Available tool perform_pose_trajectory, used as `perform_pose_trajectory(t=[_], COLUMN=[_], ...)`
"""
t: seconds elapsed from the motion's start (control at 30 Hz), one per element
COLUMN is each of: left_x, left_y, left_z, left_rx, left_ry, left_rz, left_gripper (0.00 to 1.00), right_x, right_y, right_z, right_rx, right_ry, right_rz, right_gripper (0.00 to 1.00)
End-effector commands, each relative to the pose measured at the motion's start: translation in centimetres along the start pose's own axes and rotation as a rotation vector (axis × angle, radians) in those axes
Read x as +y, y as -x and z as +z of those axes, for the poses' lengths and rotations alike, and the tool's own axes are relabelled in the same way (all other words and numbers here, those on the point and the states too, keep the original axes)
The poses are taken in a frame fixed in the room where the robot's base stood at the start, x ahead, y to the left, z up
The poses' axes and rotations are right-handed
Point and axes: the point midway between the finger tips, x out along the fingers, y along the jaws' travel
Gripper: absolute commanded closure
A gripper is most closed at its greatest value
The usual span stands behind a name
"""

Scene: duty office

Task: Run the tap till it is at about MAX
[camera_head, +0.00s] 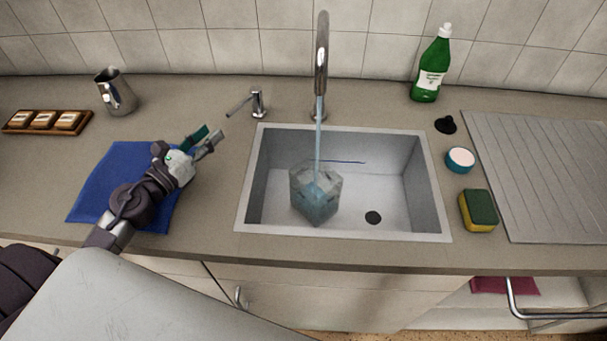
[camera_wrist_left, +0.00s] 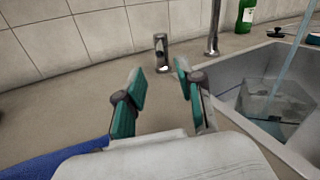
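A clear, faceted container (camera_head: 315,195) stands in the sink (camera_head: 243,190), with bluish water in it; its exact level and any MAX mark on it cannot be read. Water (camera_head: 318,140) runs from the chrome tap spout (camera_head: 321,60) into it. A chrome lever (camera_head: 257,102) stands left of the spout, its handle pointing left. My left gripper (camera_head: 208,138) is open and empty over the counter, in front and left of the lever. In the left wrist view the lever (camera_wrist_left: 162,52) shows beyond the parted fingertips (camera_wrist_left: 160,82), untouched. My right gripper is not in view.
A blue cloth (camera_head: 95,195) lies under my left arm. A steel pitcher (camera_head: 116,92) and a wooden tray (camera_head: 25,129) stand left. A green bottle (camera_head: 430,70), sponge (camera_head: 478,210) and drainboard (camera_head: 535,170) are right. A thin blue line (camera_head: 345,162) marks the sink's far wall.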

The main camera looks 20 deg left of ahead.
Motion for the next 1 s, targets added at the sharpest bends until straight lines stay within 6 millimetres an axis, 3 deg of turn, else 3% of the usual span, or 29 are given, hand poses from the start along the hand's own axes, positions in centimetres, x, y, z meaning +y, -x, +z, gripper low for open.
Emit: perform_pose_trajectory(t=[0.3, 0.57, 0.77, 1.0], left_x=[0.0, 0.1, 0.1, 0.0], left_y=[0.2, 0.0, -2.9, -8.2], left_z=[0.5, 0.3, 0.7, 0.7], left_rx=[0.006, -0.002, -0.005, -0.005], left_ry=[-0.260, -0.372, -0.376, -0.374], left_rz=[-0.014, -0.015, -0.015, -0.013], left_gripper=[0.63, 0.63, 0.63, 0.63], right_x=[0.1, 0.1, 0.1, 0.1], right_y=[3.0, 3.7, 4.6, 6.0], right_z=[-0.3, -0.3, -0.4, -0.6], right_rx=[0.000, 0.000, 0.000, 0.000], right_ry=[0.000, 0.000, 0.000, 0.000], right_rz=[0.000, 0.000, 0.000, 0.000], right_gripper=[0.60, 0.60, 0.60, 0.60])
